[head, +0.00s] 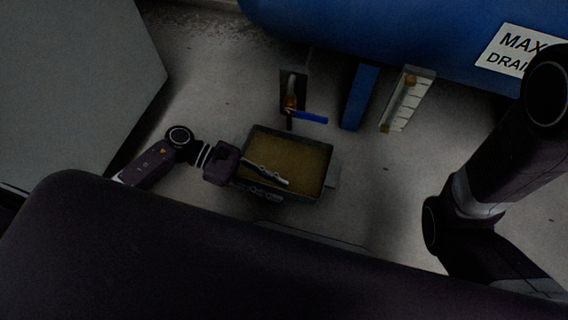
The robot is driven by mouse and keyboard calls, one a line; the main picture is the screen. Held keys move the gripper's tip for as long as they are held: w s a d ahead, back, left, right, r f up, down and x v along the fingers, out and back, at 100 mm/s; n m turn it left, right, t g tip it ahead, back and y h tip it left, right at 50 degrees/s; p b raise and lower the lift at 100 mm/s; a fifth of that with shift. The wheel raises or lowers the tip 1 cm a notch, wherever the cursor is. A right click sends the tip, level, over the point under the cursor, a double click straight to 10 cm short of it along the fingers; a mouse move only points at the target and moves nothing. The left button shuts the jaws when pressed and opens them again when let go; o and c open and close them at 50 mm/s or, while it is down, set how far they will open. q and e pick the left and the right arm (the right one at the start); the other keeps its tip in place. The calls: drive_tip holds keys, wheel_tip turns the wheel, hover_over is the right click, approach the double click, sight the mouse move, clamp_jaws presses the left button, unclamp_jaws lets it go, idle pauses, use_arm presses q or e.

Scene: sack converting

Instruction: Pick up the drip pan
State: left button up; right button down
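The drip pan (312,158) is a dark rectangular tray holding brownish liquid. It sits on the floor under the blue tank in the middle of the head view, with a small tab on its right side. My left gripper (285,191) comes in from the left at the pan's near side. One finger lies over the inside of the pan and the other is at the outer side of the near wall. The fingers stand apart with the near rim between them; contact with the rim is not clear. My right arm shows at the right, but its gripper is out of view.
A drain valve with a blue lever (309,117) hangs just above the pan's far edge. A blue leg (359,96) and a white gauge strip (407,98) stand behind it, under the blue tank (400,35). A grey cabinet (75,75) stands left. Floor right of the pan is clear.

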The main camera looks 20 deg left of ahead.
use_arm(q)
clamp_jaws()
drive_tip(key=shift+w+r, duration=0.1)
drive_tip(key=shift+r, duration=0.1)
idle(0.4)
